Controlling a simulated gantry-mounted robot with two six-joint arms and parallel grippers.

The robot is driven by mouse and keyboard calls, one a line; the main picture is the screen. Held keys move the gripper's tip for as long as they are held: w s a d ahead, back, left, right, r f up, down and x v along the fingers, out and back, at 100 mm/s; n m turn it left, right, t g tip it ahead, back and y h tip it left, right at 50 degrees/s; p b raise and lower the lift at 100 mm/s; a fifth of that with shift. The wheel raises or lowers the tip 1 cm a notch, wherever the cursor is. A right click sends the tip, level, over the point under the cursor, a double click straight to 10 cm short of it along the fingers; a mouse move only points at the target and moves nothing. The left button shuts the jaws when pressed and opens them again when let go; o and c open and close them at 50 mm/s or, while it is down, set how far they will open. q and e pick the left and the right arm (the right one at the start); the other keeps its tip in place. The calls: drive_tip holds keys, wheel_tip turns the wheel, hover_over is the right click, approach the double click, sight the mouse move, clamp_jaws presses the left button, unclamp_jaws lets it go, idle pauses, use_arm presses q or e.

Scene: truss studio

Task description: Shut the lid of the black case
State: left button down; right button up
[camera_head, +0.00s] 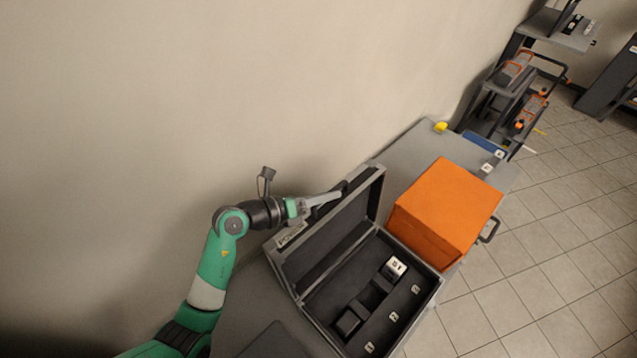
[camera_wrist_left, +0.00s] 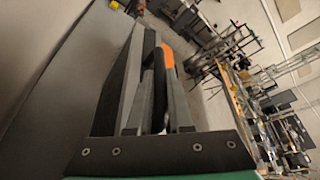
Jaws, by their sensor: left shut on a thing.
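The black case (camera_head: 437,285) stands open on a grey table, with a grey rim and a dark lined inside. Its lid (camera_head: 325,245) is raised along the side nearer the wall. My left gripper (camera_head: 335,196) reaches in from the left behind the lid, and its fingers are shut at the lid's upper edge. In the left wrist view my gripper (camera_wrist_left: 150,95) has a dark narrow part between its fingers, which appears to belong to the lid. The exact contact is partly hidden. My right gripper is not in view.
The case holds dark blocks, one with a white label (camera_head: 396,267), and numbered places. A large orange box (camera_head: 448,208) stands close to the case's right. Beyond it the grey table (camera_head: 405,155) has free room and a small yellow object (camera_head: 440,127). The wall is close behind.

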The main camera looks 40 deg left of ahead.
use_arm(q)
drive_tip(key=s+d+p, duration=0.1)
drive_tip(key=d+p, duration=0.7)
drive_tip(key=d, duration=0.5)
drive_tip(key=shift+p, duration=0.4)
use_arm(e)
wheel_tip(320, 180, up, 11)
use_arm(q)
drive_tip(key=shift+s, duration=0.1)
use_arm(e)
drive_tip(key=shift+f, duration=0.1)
use_arm(q)
drive_tip(key=c, duration=0.8)
unclamp_jaws()
drive_tip(key=shift+a, duration=0.1)
drive_tip(key=p+v, duration=0.1)
drive_tip(key=v, duration=0.6)
drive_tip(key=shift+s, duration=0.25)
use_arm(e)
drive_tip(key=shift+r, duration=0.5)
